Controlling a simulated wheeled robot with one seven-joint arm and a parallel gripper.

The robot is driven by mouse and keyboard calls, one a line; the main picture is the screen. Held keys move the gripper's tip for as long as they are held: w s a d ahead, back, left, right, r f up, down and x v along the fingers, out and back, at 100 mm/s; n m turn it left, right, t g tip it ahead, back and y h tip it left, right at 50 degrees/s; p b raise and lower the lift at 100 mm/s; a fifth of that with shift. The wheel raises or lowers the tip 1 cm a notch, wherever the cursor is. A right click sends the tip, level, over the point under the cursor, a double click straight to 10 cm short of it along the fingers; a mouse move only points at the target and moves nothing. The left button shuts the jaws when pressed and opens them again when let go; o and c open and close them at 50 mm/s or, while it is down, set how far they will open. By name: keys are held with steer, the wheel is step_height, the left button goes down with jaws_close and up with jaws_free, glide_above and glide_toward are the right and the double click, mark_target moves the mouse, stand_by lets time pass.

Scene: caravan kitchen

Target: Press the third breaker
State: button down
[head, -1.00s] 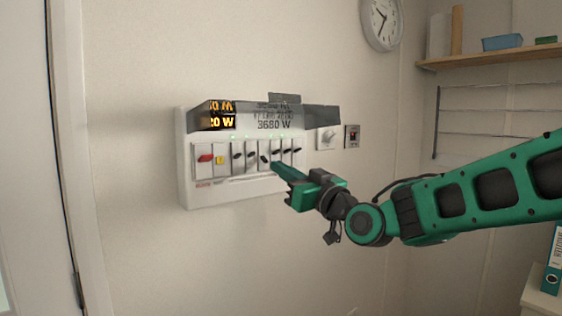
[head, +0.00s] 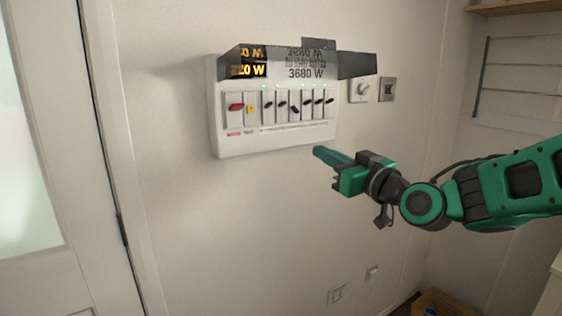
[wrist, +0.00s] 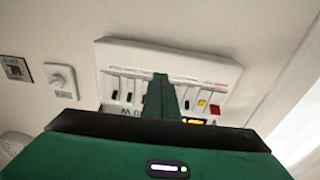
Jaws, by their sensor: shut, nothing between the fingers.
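The white breaker panel (head: 275,141) is on the wall in the head view, with a red switch (head: 236,107), a yellow button (head: 250,110) and a row of black-levered breakers. The third black breaker (head: 294,110) from the left sits lower and tilts differently from its neighbours. Small green lights show above some breakers. My gripper (head: 318,152) is shut and empty, its tip just below the panel's lower right corner, apart from the breakers. In the wrist view the panel (wrist: 210,66) appears upside down, and my shut fingers (wrist: 160,78) hide its middle breakers.
A rotary knob (head: 362,89) and a small dark switch plate (head: 388,89) are right of the panel. A door (head: 50,150) is at left.

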steer(key=s+d+f+m+g+h, duration=0.2)
steer(key=s+d+f+g+h, duration=0.25)
steer(key=d+f, duration=0.45)
steer(key=s+d+f+m+g+h, duration=0.2)
steer(key=s+d+f+g+h, duration=0.15)
steer(key=s+d+f, duration=0.4)
steer(key=s+d+f+m+g, duration=0.2)
steer(key=s+g, duration=0.1)
steer(key=s, duration=0.4)
steer(key=s+d+f+m+g, duration=0.3)
steer(key=s, duration=0.4)
steer(key=s+d+f+m+g, duration=0.2)
steer(key=s+d+g, duration=0.1)
steer(key=s, duration=0.4)
steer(key=shift+s+f+m, duration=0.35)
steer(key=shift+s+m, duration=0.05)
